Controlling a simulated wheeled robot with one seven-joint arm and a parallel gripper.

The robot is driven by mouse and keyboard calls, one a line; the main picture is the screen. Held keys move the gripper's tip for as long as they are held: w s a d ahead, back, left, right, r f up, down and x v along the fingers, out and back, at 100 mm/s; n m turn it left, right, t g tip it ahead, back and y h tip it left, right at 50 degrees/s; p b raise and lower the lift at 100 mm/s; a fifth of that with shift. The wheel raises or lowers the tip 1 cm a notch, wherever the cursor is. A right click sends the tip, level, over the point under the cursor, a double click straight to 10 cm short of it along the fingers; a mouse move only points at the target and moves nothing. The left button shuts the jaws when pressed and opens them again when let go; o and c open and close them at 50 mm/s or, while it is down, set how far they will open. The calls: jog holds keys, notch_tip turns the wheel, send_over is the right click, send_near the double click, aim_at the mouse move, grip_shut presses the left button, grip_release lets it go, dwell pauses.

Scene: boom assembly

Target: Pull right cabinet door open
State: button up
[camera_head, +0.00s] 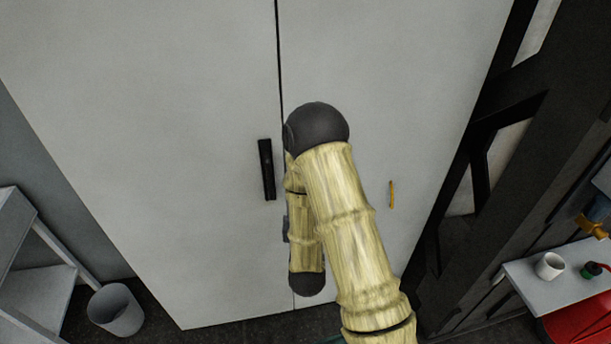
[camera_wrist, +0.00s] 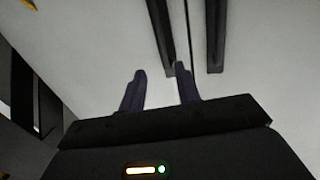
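The right cabinet door (camera_head: 410,80) is shut, level with the left door (camera_head: 160,110) along a thin dark seam. In the wrist view the picture is turned, so the right door's black handle (camera_wrist: 160,38) is left of the seam and the left door's handle (camera_wrist: 214,35) is right of it. My gripper (camera_wrist: 160,69) is open and empty, its fingers pointing at the doors. Contact cannot be told. In the head view my arm hides the right handle and the gripper.
A small yellow piece (camera_head: 391,194) is on the right door. A dark frame (camera_head: 505,130) stands close on the right, with a small table (camera_head: 547,287) carrying a white cup (camera_head: 550,265). A bin (camera_head: 116,309) and grey shelf (camera_head: 35,285) stand at lower left.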

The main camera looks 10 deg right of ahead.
jog(key=x, duration=0.4)
jog(key=p+x, duration=0.1)
jog(key=x, duration=0.3)
jog(key=p+x, duration=0.1)
jog(key=x, duration=0.4)
jog(key=shift+a+r, duration=0.15)
jog(key=shift+r, duration=0.25)
jog(key=shift+c, duration=0.2)
grip_shut()
